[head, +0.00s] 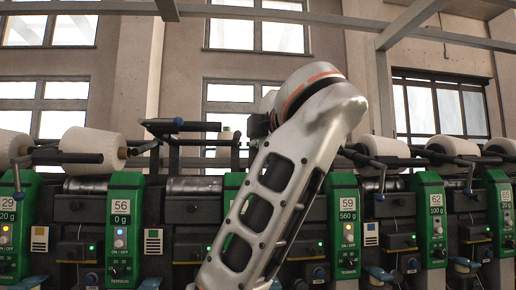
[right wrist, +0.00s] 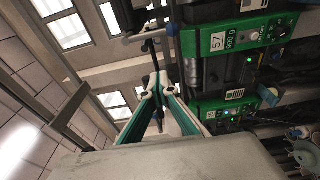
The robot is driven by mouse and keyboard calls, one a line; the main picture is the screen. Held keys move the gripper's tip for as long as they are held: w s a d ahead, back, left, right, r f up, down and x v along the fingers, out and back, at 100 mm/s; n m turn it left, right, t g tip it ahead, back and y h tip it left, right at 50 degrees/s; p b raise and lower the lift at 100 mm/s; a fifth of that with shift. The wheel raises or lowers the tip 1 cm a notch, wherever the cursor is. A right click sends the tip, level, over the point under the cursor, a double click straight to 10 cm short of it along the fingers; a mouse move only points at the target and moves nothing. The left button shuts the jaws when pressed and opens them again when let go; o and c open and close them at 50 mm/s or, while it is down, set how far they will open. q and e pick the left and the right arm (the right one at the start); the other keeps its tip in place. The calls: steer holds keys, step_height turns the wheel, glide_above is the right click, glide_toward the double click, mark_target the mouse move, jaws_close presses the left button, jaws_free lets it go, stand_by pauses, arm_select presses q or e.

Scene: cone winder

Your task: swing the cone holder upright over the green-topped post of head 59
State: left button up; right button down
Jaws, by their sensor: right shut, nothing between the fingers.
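The green panel of head 59 (head: 347,205) stands right of my forearm in the head view. A dark empty holder arm with a blue ball (head: 178,122) reaches right above the machine, left of my forearm; I cannot tell which head it belongs to. A small pale piece with a greenish top (head: 226,133) shows near its end. In the right wrist view my right gripper (right wrist: 157,91) is shut and empty, below a dark rod with a blue end (right wrist: 171,29); contact cannot be told. My left gripper is out of view.
Yarn cones sit at the left (head: 92,150) and right (head: 385,150). The panel of head 56 (head: 121,220) stands left and that of head 62 (head: 432,215) right. A grey rail (head: 260,14) crosses above. In the wrist view, green panels (right wrist: 215,114) lie right of the gripper.

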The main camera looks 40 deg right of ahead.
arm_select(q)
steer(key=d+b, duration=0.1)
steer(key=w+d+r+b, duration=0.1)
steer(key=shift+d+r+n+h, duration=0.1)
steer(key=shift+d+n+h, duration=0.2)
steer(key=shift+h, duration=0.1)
arm_select(e)
steer(key=w+d, duration=0.5)
steer(key=d, duration=0.1)
steer(key=shift+w+d+f, duration=0.15)
steer(key=shift+w+d, duration=0.15)
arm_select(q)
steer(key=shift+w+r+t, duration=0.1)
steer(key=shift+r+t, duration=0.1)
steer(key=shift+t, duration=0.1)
arm_select(e)
steer(key=shift+d, duration=0.1)
